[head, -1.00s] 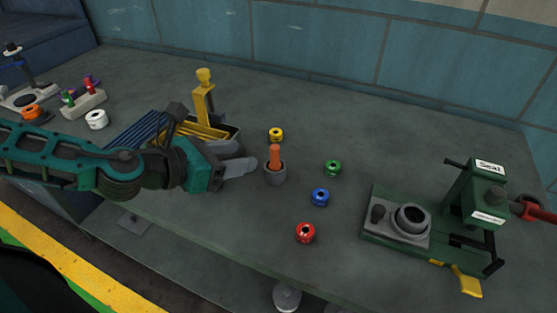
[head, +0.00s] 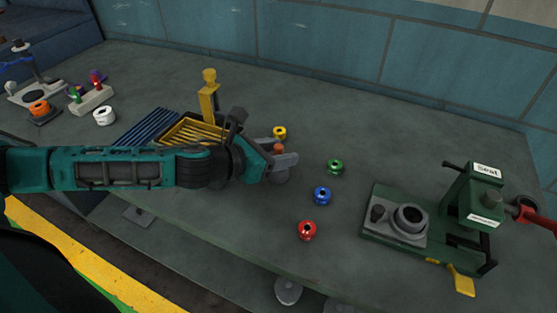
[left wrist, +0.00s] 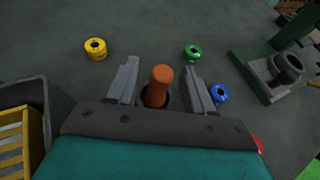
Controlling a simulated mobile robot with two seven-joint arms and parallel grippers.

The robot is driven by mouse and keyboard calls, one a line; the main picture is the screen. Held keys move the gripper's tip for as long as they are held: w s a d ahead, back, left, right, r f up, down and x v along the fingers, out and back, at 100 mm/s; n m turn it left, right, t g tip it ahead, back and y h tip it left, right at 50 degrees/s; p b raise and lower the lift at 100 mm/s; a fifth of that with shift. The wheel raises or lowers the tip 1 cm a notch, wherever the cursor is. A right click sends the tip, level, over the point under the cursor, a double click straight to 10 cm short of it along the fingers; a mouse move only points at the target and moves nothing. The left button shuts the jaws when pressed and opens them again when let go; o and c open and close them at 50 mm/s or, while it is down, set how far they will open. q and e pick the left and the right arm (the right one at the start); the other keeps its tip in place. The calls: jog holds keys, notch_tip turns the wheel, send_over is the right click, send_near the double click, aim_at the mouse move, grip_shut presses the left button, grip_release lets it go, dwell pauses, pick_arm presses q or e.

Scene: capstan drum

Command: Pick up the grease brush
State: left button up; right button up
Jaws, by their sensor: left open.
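The grease brush, seen as an orange handle (head: 279,148), stands upright in a dark grey cup (head: 279,177) near the middle of the table. Its lower end is hidden in the cup. My left gripper (head: 284,158) is open at the brush and hides part of it and the cup in the head view. In the left wrist view the orange handle (left wrist: 160,84) stands between the two open fingers (left wrist: 160,76), with a visible gap on at least the left side. My right gripper is not in view.
Yellow (head: 279,132), green (head: 335,167), blue (head: 322,196) and red (head: 307,230) spools stand around the cup. A yellow slatted tray (head: 188,134) with a yellow post (head: 208,95) lies behind my left arm.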

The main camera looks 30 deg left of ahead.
pick_arm(q)
jog(key=shift+x, duration=1.1)
grip_shut()
